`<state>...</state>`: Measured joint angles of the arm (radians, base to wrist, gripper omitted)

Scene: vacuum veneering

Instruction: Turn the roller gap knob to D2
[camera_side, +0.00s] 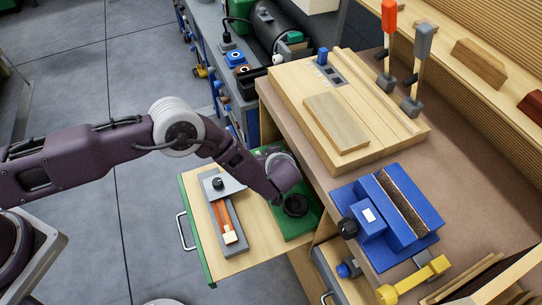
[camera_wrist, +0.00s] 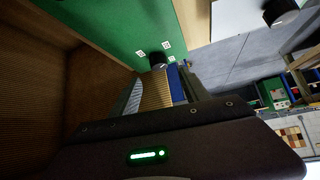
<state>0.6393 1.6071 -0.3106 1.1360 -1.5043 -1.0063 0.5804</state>
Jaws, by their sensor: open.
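In the side view the end of my arm is over a green panel (camera_side: 279,219) beside the bench. The fingers cannot be made out there, nor can the knob for certain.
A drawer top with a grey and orange tool (camera_side: 222,210) lies left of the green panel. A blue machine (camera_side: 390,215) with its own black knob (camera_side: 348,228) stands close on the right. A wooden board (camera_side: 336,122) lies behind. Grey floor (camera_side: 150,240) is open at left.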

